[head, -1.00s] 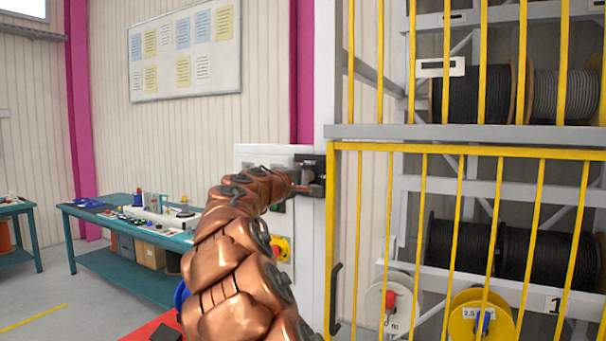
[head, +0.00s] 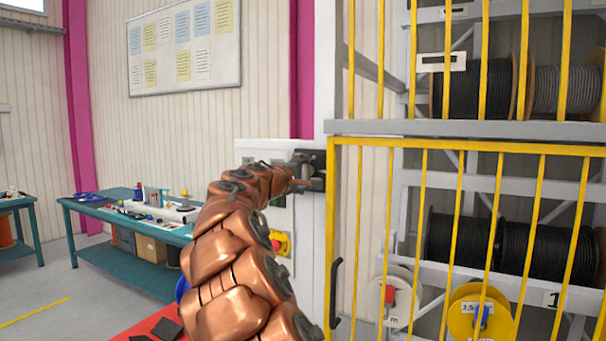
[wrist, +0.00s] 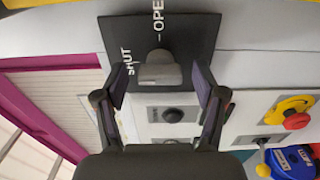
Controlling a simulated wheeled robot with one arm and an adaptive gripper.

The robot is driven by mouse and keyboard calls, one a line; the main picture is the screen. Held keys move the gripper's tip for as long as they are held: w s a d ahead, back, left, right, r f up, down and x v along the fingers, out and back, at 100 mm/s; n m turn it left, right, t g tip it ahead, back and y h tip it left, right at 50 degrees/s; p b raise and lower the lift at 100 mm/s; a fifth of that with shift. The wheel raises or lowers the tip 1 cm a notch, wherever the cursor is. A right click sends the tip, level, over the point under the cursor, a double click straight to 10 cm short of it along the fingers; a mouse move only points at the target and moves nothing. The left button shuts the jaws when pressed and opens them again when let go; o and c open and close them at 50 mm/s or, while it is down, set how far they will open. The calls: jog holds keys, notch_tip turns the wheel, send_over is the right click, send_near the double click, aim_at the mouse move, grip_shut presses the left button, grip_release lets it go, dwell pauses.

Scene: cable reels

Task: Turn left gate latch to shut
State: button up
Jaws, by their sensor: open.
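The gate latch shows in the wrist view as a grey handle (wrist: 160,72) on a black plate (wrist: 195,32) with the words OPEN and SHUT in white. The handle runs from its pivot near the plate's middle toward my gripper. My gripper (wrist: 160,92) is open, with one finger on each side of the handle and visible gaps between. In the head view, my gripper (head: 303,172) is at the black latch plate (head: 318,183) beside the yellow barred gate (head: 428,150); my arm partly hides the latch there.
A control panel (head: 285,208) with a red and yellow knob (head: 279,243) is just below the latch. A black gate handle (head: 335,290) is lower on the gate. Cable reels (head: 545,250) sit behind the bars. A teal workbench (head: 150,222) stands left.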

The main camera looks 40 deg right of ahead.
jog(key=v, duration=1.2)
dwell(0.6)
jog(key=s+a+f+m+g+y, duration=0.2)
jog(key=s+a+f+m+y, duration=0.15)
jog(key=s+f, duration=0.5)
jog(key=s+a+f+m+g+y, duration=0.1)
jog(key=s+a+f+m+y, duration=0.2)
jog(key=s+f, duration=0.55)
jog(key=s+a+f+n+g+y, duration=0.1)
jog(key=s+a+f+g+y, duration=0.1)
jog(key=s+a+f+y, duration=0.3)
jog(key=s+a+f+n+g+y, duration=0.2)
jog(key=s+a+f+y, duration=0.3)
jog(key=s+a+f, duration=0.8)
jog(key=a+f, duration=0.3)
jog(key=a, duration=0.4)
jog(key=shift+a+f+y, duration=0.3)
jog(key=shift+f+y, duration=0.05)
